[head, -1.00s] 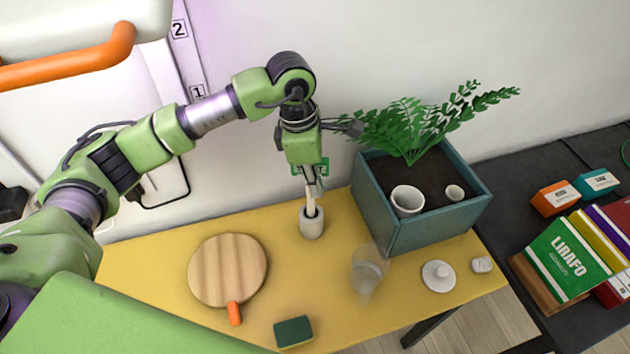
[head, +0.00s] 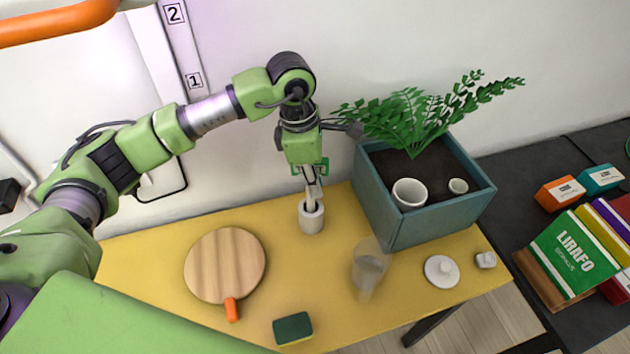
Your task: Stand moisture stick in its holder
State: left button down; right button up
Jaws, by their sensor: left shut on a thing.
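My left gripper (head: 313,188) points down above a small white cylindrical holder (head: 311,220) on the yellow table. It is shut on the moisture stick (head: 312,203), a thin pale piece mostly hidden by the fingers. The stick's lower end is at the dark opening of the holder; I cannot tell how deep it sits. The stick looks close to upright. My right gripper is not in view.
A teal planter (head: 421,229) with a fern and two white pots stands right of the holder.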

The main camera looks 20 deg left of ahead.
pick_arm(q)
jog(key=shift+f+b, duration=1.3)
jog(key=shift+f, duration=0.15)
jog(key=c, duration=2)
grip_release()
jog(key=o, duration=0.6)
jog(key=shift+r, duration=0.1)
jog(key=shift+r+p, duration=2.25)
jog(key=shift+r, duration=2.2)
